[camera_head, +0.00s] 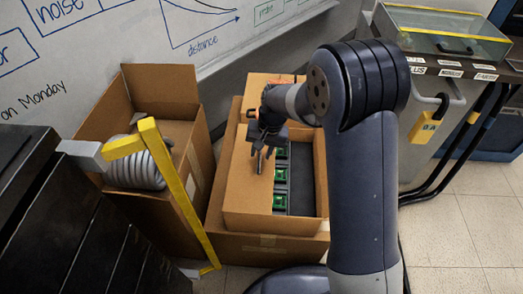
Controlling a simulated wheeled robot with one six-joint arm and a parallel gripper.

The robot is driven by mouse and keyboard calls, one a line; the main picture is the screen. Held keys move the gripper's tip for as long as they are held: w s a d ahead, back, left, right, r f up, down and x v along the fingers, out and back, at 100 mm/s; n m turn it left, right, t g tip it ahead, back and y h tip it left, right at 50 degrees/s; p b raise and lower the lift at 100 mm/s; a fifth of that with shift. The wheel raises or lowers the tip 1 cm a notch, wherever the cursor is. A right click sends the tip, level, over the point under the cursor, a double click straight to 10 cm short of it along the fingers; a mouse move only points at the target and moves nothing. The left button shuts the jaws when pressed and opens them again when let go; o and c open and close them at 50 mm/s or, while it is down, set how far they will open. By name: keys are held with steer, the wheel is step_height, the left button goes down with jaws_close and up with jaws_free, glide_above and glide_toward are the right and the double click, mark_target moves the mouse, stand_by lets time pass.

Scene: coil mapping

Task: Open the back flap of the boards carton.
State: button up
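The boards carton (268,222) stands in the middle of the head view, on or inside a larger brown carton base. Green boards (280,201) in dark slots show through its open right part. A brown flap or panel (245,185) lies along its left side. Brown cardboard (262,84) shows at the far end, beyond my wrist; my arm partly hides it, so I cannot tell how far the back flap is lifted. My gripper (264,158) points down over the left panel's inner edge, near the boards. Its fingers are small; I cannot tell whether they touch the cardboard or how far apart they are.
An open carton with a grey coil (142,166) stands on the left, with a yellow frame (178,180) in front. Dark cabinets (60,220) fill the lower left. A whiteboard (180,30) is behind. A bench with a clear-lidded box (440,32) and cables stands right. Floor at lower right is clear.

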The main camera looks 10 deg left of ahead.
steer(key=shift+c, duration=0.2)
jaws_close()
steer(key=shift+r, duration=0.1)
